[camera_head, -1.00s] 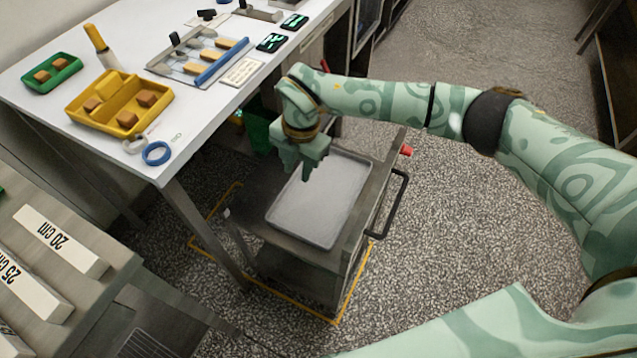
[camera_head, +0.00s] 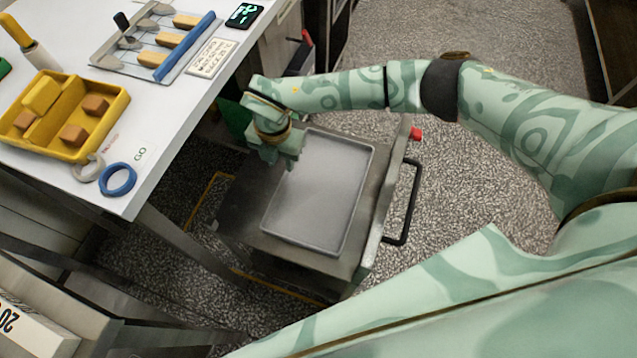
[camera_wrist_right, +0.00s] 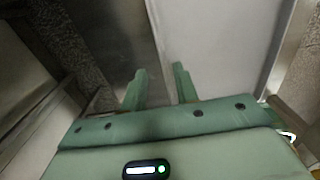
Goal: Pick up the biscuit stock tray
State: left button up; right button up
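A flat grey rectangular tray (camera_head: 320,195) with a low raised rim lies on top of a metal cart (camera_head: 242,205); no biscuits show in it. My right gripper (camera_head: 283,166) is over the tray's left rim, near its far left corner. In the right wrist view the two fingers of the right gripper (camera_wrist_right: 160,75) are apart, and the rim of the tray (camera_wrist_right: 215,45) runs up between them. Whether the fingers touch the rim is unclear. My left gripper is out of view.
A white table (camera_head: 150,120) stands left of the cart. It bears a yellow tray (camera_head: 85,150) with brown blocks, a rack (camera_head: 120,62) with tan bars, and a blue ring (camera_head: 118,180). The cart has a black handle (camera_head: 413,205) on its right. Speckled floor is clear beyond.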

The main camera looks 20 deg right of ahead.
aim_at(285, 173)
jog(key=shift+f, duration=0.25)
jog(key=shift+f+b, duration=0.3)
jog(key=shift+f, duration=0.05)
jog(key=f+b, duration=0.1)
jog(key=f, duration=0.2)
jog(key=f+b, duration=0.1)
jog(key=shift+w+d+f+b, duration=0.25)
jog(key=shift+d+f+b, duration=0.05)
jog(key=shift+b, duration=0.05)
jog(key=shift+r, duration=0.2)
grip_shut()
